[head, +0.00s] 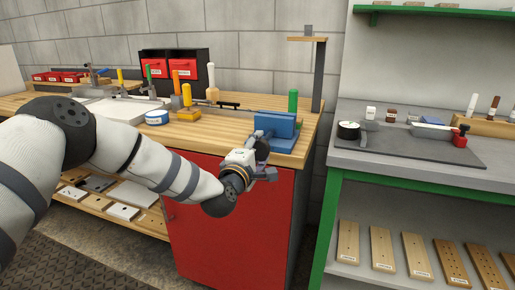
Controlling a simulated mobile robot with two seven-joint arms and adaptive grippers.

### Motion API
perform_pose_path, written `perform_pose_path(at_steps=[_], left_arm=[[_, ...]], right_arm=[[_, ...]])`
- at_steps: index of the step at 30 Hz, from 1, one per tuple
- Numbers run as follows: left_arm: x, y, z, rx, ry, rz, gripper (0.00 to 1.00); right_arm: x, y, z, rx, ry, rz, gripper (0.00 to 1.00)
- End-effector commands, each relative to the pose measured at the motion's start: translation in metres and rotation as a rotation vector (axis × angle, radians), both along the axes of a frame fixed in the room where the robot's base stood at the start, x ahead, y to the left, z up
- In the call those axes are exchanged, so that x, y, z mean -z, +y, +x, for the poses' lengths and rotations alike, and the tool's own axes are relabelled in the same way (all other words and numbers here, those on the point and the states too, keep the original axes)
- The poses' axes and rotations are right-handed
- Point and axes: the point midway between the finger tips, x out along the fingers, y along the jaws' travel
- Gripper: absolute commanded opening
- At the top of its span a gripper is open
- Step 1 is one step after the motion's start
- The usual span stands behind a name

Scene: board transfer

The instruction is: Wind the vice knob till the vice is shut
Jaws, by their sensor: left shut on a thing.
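The blue vice (284,121) sits at the front right corner of the wooden workbench. My left arm reaches in from the left, and my left gripper (263,150) is at the front of the vice, just below its blue jaws. The gripper is shut on the vice knob, which is mostly hidden behind the fingers and wrist. The gap between the vice jaws is too small in this view to judge. My right gripper is not in view.
A red cabinet front (235,235) is below. A grey table (400,160) with green legs stands right, across a gap.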

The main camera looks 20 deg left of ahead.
Motion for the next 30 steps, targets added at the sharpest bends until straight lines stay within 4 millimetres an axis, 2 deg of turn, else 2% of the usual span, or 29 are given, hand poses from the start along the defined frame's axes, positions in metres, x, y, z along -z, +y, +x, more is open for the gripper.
perform_pose_path(at_steps=[9, 22, 23, 25, 30], left_arm=[[-0.0014, 0.0006, 0.0002, -0.001, -0.004, 0.073, 0.21], [-0.0010, 0.0006, 0.0003, -0.001, -0.005, 0.079, 0.21], [-0.0010, 0.0006, 0.0003, -0.001, -0.005, 0.079, 0.53], [-0.0009, 0.0006, 0.0003, -0.001, -0.005, 0.078, 0.69], [-0.0006, 0.0003, 0.0002, -0.001, -0.004, 0.078, 0.69]], right_arm=[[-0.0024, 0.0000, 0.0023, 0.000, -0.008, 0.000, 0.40], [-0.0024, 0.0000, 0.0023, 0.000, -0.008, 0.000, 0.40], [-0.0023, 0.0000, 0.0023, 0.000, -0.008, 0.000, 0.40], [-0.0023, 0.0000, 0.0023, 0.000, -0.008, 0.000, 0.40], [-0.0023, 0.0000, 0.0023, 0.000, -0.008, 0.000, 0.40]])
